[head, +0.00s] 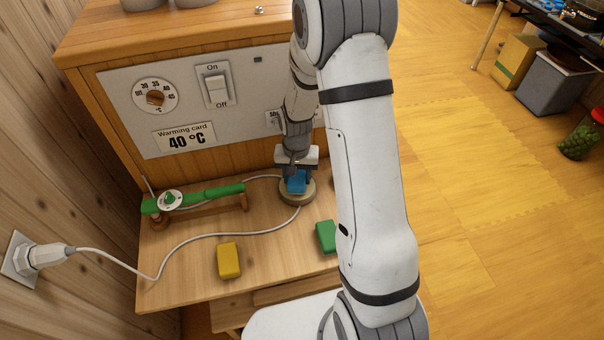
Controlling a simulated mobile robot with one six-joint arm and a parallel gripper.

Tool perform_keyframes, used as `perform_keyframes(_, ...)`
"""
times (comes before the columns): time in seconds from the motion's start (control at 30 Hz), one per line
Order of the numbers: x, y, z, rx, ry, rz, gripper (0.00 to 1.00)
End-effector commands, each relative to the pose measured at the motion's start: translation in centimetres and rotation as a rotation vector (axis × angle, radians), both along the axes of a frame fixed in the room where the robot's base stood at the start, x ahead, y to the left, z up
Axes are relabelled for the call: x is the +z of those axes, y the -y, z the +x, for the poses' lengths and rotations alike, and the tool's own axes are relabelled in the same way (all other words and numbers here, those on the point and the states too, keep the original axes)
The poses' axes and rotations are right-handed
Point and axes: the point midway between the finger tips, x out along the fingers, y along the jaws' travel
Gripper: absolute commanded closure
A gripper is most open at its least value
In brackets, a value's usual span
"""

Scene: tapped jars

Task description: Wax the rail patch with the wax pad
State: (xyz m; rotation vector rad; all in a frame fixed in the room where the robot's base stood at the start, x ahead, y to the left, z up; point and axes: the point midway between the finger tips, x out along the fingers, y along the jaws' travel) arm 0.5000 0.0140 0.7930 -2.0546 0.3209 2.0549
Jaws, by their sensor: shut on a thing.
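My gripper (297,172) points down at the back of the bench and is shut on a small blue block (296,186). The blue block is over a round, pale warmer-like base (298,197); I cannot tell whether they touch. A yellow block (229,260) lies on the bench front. A green block (326,237) lies to its right, partly hidden behind my arm. None of these blocks is labelled, so I cannot tell which is the wax pad. I cannot pick out a rail patch in this view; my arm hides the bench's right side.
A green long-handled tool (217,192) with a white dial lies on a wooden stand at left. A white cable (157,270) runs from the wall plug (42,256) across the bench. Behind is a panel with an On/Off switch (215,88), temperature dial and "40 °C" card (185,138).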

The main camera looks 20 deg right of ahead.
Motion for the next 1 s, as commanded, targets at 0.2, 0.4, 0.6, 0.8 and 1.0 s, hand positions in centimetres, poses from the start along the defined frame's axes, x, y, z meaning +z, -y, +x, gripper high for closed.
perform_keyframes(0.2,0.02,-0.03,0.01,0.001,0.000,0.000,0.73)
perform_keyframes(0.4,-0.05,-0.05,0.01,0.001,0.000,0.000,0.73)
perform_keyframes(0.6,-0.29,-0.06,0.01,0.001,0.000,0.000,0.73)
perform_keyframes(0.8,-0.54,-0.08,0.01,0.002,0.000,0.000,0.73)
perform_keyframes(1.0,-0.78,-0.09,0.01,0.002,0.000,0.000,0.73)
